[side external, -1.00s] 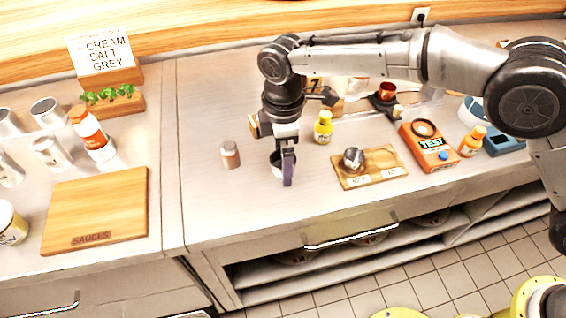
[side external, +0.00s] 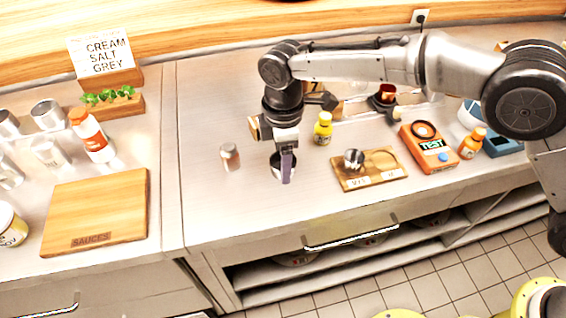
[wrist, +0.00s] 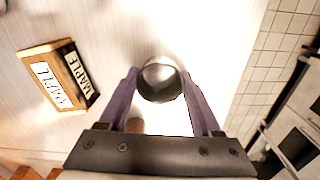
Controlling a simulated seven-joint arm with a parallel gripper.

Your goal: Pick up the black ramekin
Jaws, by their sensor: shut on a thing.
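The ramekin (side external: 277,173) is a small round cup, dark with a paler rim, near the counter's middle. In the wrist view the ramekin (wrist: 161,80) shows from above, dark-walled with a lighter, shiny inside. My gripper (side external: 287,168) points down at it. In the wrist view my gripper (wrist: 160,82) has its two purple fingers on either side of the cup, shut on it. One finger hides part of the cup in the side view. I cannot tell whether the cup is clear of the counter.
A small shaker (side external: 230,157) stands left of my gripper. A yellow bottle (side external: 322,129) stands behind on the right. A wooden board (side external: 378,176) with a metal cup (side external: 354,159) lies right, beside an orange TEST device (side external: 430,148). The counter in front is clear.

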